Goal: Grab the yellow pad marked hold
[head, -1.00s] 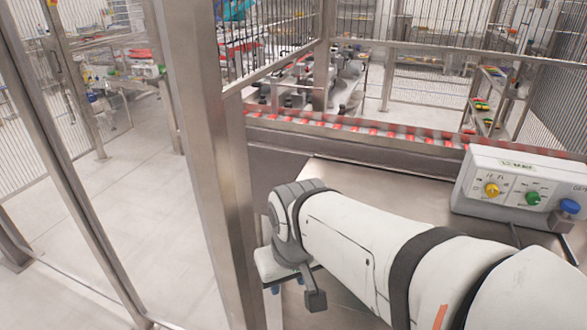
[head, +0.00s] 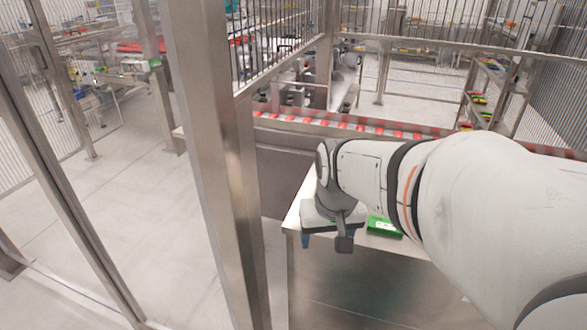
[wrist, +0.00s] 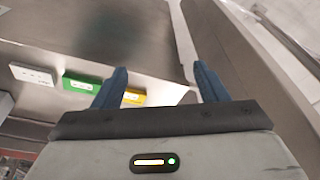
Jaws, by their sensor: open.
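The yellow pad (wrist: 134,97) lies on the steel table, just beyond my gripper's left finger in the wrist view, and that finger covers part of it. Its lettering is too small to read. In the head view I cannot see the yellow pad. My gripper (wrist: 158,70) is open and empty, its two blue fingers spread wide. In the head view my gripper (head: 330,240) hangs over the table's near left edge.
A green pad (wrist: 82,82) lies beside the yellow one and shows in the head view (head: 383,226). A white pad (wrist: 32,74) lies farther left. A steel post (head: 205,150) stands left of the table (head: 350,275). A red-and-white striped strip (head: 350,126) runs behind.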

